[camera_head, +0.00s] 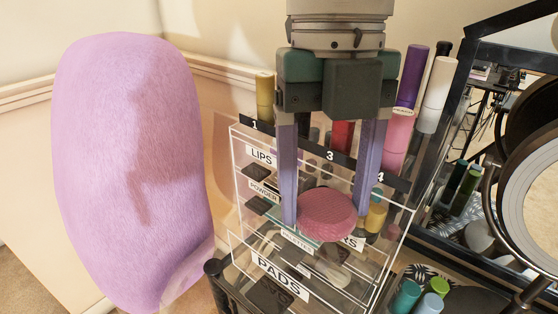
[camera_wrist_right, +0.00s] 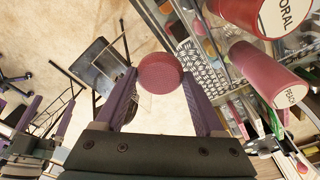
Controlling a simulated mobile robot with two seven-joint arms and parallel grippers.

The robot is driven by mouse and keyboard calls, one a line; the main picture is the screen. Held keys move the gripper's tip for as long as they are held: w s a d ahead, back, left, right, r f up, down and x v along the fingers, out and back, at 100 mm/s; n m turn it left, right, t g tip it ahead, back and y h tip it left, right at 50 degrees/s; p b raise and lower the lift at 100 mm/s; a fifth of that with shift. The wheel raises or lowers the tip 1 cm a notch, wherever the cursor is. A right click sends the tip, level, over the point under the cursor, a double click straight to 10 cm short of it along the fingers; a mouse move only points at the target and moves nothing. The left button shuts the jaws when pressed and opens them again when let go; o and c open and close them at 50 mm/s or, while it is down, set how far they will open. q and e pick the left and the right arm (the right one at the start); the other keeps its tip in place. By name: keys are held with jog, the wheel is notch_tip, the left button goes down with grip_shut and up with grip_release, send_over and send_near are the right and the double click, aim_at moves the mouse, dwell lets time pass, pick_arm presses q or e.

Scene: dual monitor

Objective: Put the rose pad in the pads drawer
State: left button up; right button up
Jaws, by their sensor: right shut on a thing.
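The rose pad (camera_head: 327,214) is a round, textured pink disc. My right gripper (camera_head: 326,217) is shut on it, with one purple finger on each side, in front of the clear organizer (camera_head: 240,185). The pad also shows between the fingertips in the right wrist view (camera_wrist_right: 159,74). The pads drawer (camera_head: 278,275), labelled PADS, is low on the organizer, below the pad; its clear front seems to stand out from the frame. Purple fingers standing apart at the left of the right wrist view look like my left gripper (camera_wrist_right: 47,115).
A large fuzzy lilac object (camera_head: 130,170) stands at the left. Tall cosmetic tubes (camera_head: 435,95) stand behind the organizer. A round mirror (camera_head: 530,210) and small bottles (camera_head: 405,297) are at the right.

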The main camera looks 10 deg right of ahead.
aim_at(318, 251)
jog(key=shift+f, duration=2.5)
jog(key=shift+f, duration=0.2)
jog(key=o, duration=1.3)
jog(key=shift+r, duration=0.1)
jog(key=shift+r, duration=0.1)
jog(key=r, duration=0.4)
jog(key=w+r, duration=0.1)
jog(key=r, duration=0.7)
jog(key=shift+w, duration=0.25)
